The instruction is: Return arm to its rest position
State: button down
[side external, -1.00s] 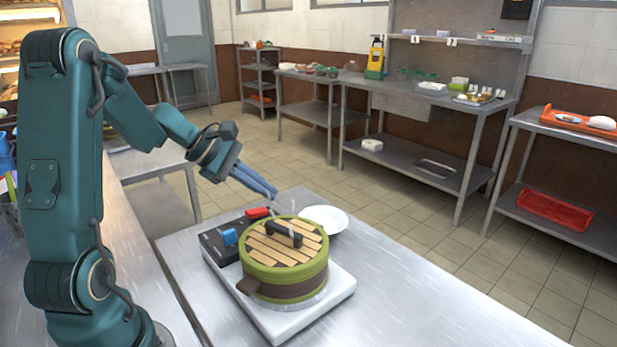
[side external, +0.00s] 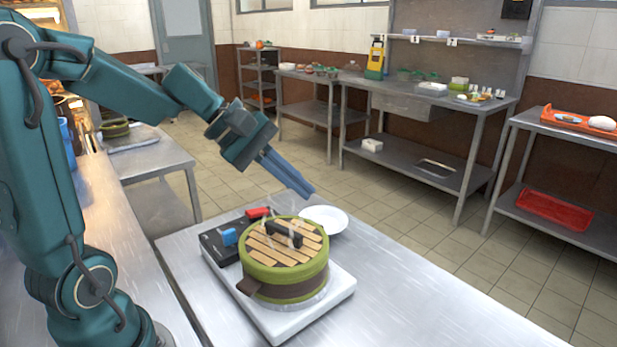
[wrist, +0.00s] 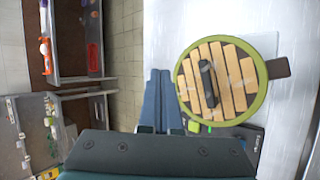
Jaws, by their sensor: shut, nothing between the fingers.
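My gripper (side external: 306,193) is shut and empty, in the air above and behind the stockpot, pointing down to the right. In the wrist view its blue fingers (wrist: 159,80) lie together, left of the pot. The stockpot (side external: 287,283) is green with a brown band and sits upright on a white slab. Its slatted wooden lid (side external: 270,246) is on, with a black handle (side external: 283,234) on top. The lid also shows in the wrist view (wrist: 237,92).
The front right of the steel table (side external: 430,310) is clear. Shelves and benches (side external: 420,165) stand farther back, across the floor.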

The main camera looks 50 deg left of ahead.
jog(key=s+d+r+m+g, duration=0.1)
jog(key=s+d+m, duration=0.5)
jog(key=d, duration=0.1)
jog(key=s+a+f+m+y, duration=0.2)
jog(key=s+m+y, duration=0.3)
jog(key=s+m, duration=0.4)
jog(key=shift+a+f+g, duration=0.3)
jog(key=shift+a+f, duration=0.05)
jog(key=shift+f, duration=0.5)
